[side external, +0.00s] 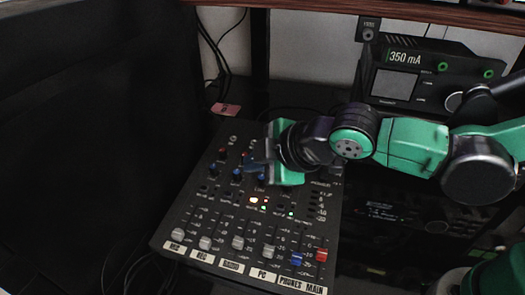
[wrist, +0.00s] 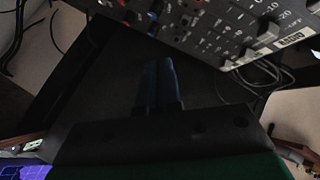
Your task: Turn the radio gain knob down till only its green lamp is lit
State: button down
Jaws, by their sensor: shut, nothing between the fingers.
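The black mixer (side external: 215,215) lies below my gripper (side external: 254,166), with its radio column above the RADIO label (side external: 231,266). The label also shows in the wrist view (wrist: 287,40). My gripper is shut and empty, over the upper part of the panel in the side view. It hides part of the knob rows, and I cannot make out the radio gain knob. In the wrist view the shut fingers (wrist: 160,85) point at a dark area beside the panel.
Red and blue knobs (side external: 237,174) stand close together left of the gripper. Several faders (side external: 238,242) rise from the lower panel. A black unit reading 350 mA (side external: 405,57) stands behind my arm. Loose cables (wrist: 262,80) lie beside the mixer.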

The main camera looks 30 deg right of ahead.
jog(key=c, duration=1.3)
grip_release()
jog(key=o, duration=0.3)
jog(key=shift+w+m, duration=0.25)
jog(key=shift+m, duration=0.15)
jog(key=shift+o, duration=1.4)
jog(key=w+m+g, duration=0.1)
jog(key=m, duration=0.2)
jog(key=w+d+m+g+h, duration=0.1)
jog(key=w+m, duration=0.1)
jog(key=m, duration=0.1)
jog(key=w+d+f+m+g+h, duration=0.1)
jog(key=m, duration=0.2)
jog(key=shift+w+d+g, duration=0.2)
jog(key=shift+w+g, duration=0.05)
jog(key=shift+g, duration=0.05)
jog(key=d+m+g, duration=0.1)
jog(key=m, duration=0.2)
jog(key=w+d+m+g+h, duration=0.1)
jog(key=m, duration=0.2)
jog(key=w+d+m+g, duration=0.1)
jog(key=m+g, duration=0.1)
jog(key=m, duration=0.1)
jog(key=shift+w+f+m, duration=0.2)
jog(key=shift+f+m, duration=0.05)
jog(key=shift+m, duration=0.05)
jog(key=m, duration=0.1)
jog(key=d+m+g, duration=0.1)
jog(key=shift+m, duration=0.3)
jog(key=shift+f, duration=2.75)
